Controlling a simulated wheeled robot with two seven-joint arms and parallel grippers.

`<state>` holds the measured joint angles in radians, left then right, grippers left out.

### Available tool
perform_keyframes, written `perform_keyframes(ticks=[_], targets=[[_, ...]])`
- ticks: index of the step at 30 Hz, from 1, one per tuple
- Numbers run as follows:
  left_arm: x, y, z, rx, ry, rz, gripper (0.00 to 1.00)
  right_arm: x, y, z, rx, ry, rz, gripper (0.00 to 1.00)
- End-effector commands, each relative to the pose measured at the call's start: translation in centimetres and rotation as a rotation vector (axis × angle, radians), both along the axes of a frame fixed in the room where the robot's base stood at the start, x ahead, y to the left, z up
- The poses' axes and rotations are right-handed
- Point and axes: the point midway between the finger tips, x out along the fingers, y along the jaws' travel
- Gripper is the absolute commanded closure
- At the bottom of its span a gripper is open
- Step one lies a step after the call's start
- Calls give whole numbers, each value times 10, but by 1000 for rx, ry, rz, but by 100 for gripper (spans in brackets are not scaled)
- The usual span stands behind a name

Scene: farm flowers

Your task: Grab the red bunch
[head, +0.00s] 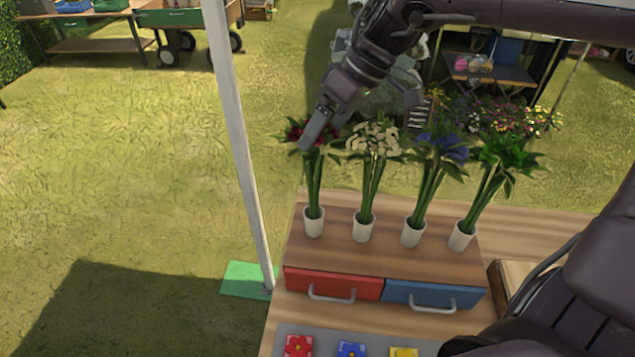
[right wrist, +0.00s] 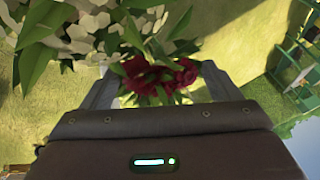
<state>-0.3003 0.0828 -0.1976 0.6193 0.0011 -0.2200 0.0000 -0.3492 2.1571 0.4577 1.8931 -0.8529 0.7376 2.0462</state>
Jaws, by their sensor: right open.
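The red bunch (head: 313,180) stands in a white cup at the left end of a row on the wooden drawer unit. Its dark red flowers are partly hidden behind my right gripper (head: 316,125) in the head view. In the right wrist view the red flowers (right wrist: 160,76) sit between the two open fingers of my right gripper (right wrist: 155,90). I cannot tell whether a finger touches them. My left gripper is not in view.
White (head: 374,140), blue (head: 440,148) and green (head: 500,155) bunches stand in cups to the right. A red drawer (head: 320,284) and a blue drawer (head: 410,294) are below. A pale pole (head: 240,150) rises at the left.

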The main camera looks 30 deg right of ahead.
Motion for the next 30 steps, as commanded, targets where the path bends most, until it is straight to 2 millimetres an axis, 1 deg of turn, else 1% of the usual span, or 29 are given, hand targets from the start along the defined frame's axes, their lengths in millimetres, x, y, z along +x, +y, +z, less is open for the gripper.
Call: perform_keyframes(ticks=[1, 3, 6, 8, 10, 12, 14, 16, 19, 24, 30], targets=[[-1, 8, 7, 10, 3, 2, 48, 0, 3, -3, 1, 7, 0, 17], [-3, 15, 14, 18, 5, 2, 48, 1, 9, -11, 1, 7, 0, 17], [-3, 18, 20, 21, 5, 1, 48, 3, 16, -24, 1, 6, 0, 17], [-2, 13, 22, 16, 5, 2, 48, 5, 19, -32, 0, 4, 0, 17], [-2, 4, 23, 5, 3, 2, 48, 6, 21, -37, 0, 2, 0, 17], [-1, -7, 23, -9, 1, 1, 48, 7, 23, -40, 0, 0, -1, 17], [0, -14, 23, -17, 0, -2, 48, 8, 23, -41, 1, -2, -1, 17], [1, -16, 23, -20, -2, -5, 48, 8, 23, -41, 1, -2, -1, 17], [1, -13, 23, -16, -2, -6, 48, 8, 23, -41, 1, -2, -1, 18], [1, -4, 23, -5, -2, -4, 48, 8, 23, -41, 1, -2, -1, 40], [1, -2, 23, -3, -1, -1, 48, 8, 23, -41, 1, -2, -1, 66]])
